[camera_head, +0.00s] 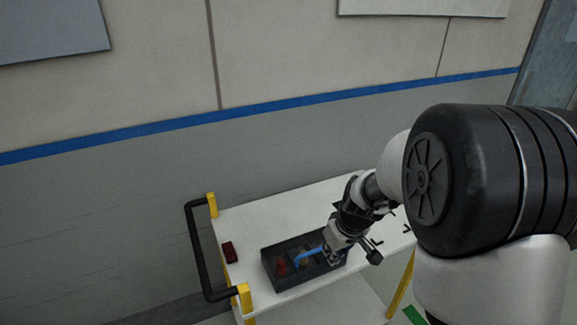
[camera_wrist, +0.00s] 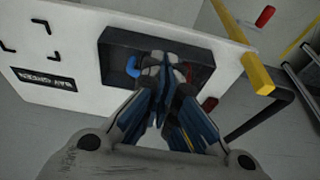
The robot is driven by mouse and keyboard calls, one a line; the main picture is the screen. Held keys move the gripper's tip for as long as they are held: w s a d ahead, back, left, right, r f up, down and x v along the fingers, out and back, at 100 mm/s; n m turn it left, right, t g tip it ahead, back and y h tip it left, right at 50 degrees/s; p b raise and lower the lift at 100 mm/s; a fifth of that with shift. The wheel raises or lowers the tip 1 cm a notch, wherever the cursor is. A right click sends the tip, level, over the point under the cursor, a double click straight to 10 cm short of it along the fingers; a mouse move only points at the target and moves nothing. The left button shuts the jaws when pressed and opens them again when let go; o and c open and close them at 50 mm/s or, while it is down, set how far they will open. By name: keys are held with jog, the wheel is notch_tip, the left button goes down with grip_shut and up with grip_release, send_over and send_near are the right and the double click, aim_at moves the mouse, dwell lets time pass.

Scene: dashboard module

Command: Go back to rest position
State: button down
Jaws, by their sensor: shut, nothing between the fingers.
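My gripper (camera_head: 334,256) is over the right part of a dark divided tray (camera_head: 270,272) on a white cart. In the wrist view its fingers (camera_wrist: 164,82) come together over the tray (camera_wrist: 112,50), with nothing seen between them. I cannot tell from these views whether the fingertips touch the tray or its contents. A red item (camera_head: 281,267) lies in the tray's left compartment. A blue item (camera_head: 309,254) shows beside the gripper; it also appears in the wrist view (camera_wrist: 132,67). The fingers hide part of the tray's inside.
The white cart top (camera_head: 262,222) has a black handle (camera_head: 196,252) with yellow mounts at its left end. A dark red block (camera_head: 229,252) lies left of the tray. The wrist view shows a dark label (camera_wrist: 45,79) on the cart top. A wall stands behind the cart.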

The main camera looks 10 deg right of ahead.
jog(key=s+a+r, duration=0.2)
jog(key=s+r, duration=0.3)
jog(key=r, duration=0.3)
jog(key=s+r+m, duration=0.1)
jog(key=s+r, duration=0.3)
jog(key=s, duration=0.6)
jog(key=s+a+r+m+t+h, duration=0.1)
jog(key=s+r+m, duration=0.1)
jog(key=s, duration=0.8)
jog(key=shift+s+a+r+m+b, duration=0.15)
jog(key=shift+s+r+m+b, duration=0.2)
jog(key=shift+r, duration=0.5)
jog(key=c, duration=2.3)
grip_release()
